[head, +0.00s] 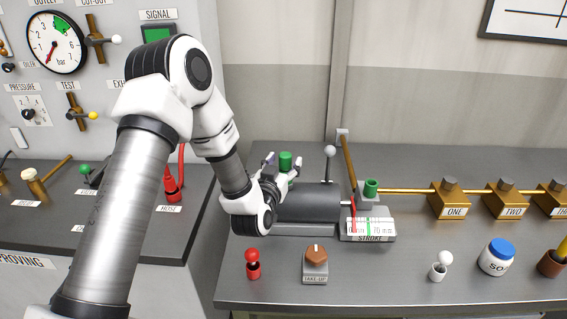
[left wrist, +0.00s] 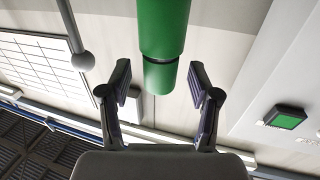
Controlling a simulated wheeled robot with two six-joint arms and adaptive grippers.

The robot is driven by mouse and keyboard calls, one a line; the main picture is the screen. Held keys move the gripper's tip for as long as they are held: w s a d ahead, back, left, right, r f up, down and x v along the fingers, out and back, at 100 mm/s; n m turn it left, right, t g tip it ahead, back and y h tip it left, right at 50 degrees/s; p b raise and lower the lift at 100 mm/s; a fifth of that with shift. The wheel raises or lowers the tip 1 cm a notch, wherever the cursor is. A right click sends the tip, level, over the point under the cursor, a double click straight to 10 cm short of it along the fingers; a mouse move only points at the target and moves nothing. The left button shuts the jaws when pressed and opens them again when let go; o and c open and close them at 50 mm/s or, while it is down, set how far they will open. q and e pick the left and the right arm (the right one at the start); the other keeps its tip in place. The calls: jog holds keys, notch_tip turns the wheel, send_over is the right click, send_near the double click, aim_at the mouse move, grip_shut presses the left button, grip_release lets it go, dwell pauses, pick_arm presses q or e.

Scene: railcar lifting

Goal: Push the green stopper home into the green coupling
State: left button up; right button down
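A green upright cylinder (head: 285,160) stands at my left gripper (head: 282,169) in the head view, above the left end of a dark grey cylinder. The left wrist view, which looks upside down, shows two green parts in line: a long one, apparently the coupling (left wrist: 164,25), and a shorter one, apparently the stopper (left wrist: 160,76). A thin seam separates them; how deep the stopper sits is hidden. My left gripper's fingers (left wrist: 160,85) are apart, one on each side of the stopper, with visible gaps. My right gripper is in neither view.
The dark grey cylinder (head: 312,201) lies beside a STROKE gauge (head: 368,230). Another green cylinder (head: 371,187) stands by a tall brass lever (head: 348,160). A ball-topped rod (head: 329,165) rises behind. A red knob (head: 253,262) and TAKE-UP dial (head: 316,262) are in front.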

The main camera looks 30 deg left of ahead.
pick_arm(q)
jog(key=v, duration=0.7)
jog(key=shift+s, duration=0.25)
jog(key=shift+d, duration=0.1)
